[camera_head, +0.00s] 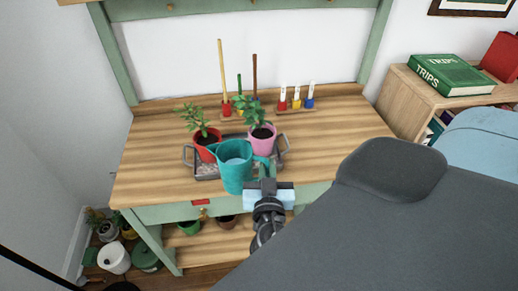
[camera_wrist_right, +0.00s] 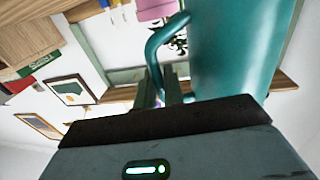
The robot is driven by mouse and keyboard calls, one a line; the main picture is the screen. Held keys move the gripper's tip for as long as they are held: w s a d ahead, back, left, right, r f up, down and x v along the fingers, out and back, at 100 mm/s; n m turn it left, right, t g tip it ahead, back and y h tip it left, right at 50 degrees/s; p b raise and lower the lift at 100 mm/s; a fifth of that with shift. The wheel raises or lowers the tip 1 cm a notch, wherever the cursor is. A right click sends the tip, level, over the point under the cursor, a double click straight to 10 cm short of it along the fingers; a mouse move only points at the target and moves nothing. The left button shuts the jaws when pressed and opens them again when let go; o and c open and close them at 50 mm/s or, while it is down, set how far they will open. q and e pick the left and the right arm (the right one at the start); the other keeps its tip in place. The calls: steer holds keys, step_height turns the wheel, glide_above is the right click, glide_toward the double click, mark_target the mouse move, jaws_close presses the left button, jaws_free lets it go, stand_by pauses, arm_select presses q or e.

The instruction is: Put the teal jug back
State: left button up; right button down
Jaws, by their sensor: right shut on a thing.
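The teal jug (camera_head: 236,168) is upright at the front edge of the wooden bench, in front of the tray in the head view. My right gripper (camera_head: 265,180) is shut on its handle, which faces right. In the right wrist view the jug (camera_wrist_right: 235,50) fills the upper right, and its curved handle (camera_wrist_right: 155,50) runs down to my gripper's fingers (camera_wrist_right: 165,95). The head view does not show clearly whether the jug's base touches the bench or hangs just above it. My left gripper is not in view.
A grey tray (camera_head: 207,174) holds a red pot (camera_head: 207,143) and a pink pot (camera_head: 263,137) with plants, close behind the jug. Coloured tools (camera_head: 223,80) stand at the back. The bench (camera_head: 150,160) is clear at left and right. Several pots are on the shelf below.

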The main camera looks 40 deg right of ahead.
steer(key=s+a+r+n+t+y, duration=0.1)
steer(key=a+r+n+t+y, duration=0.1)
steer(key=a+n+y, duration=0.2)
steer(key=s+a+r+n+t+y, duration=0.2)
steer(key=a+n+y, duration=0.2)
steer(key=a+y, duration=0.2)
steer(key=shift+s+r+y, duration=0.3)
steer(key=shift+y, duration=0.5)
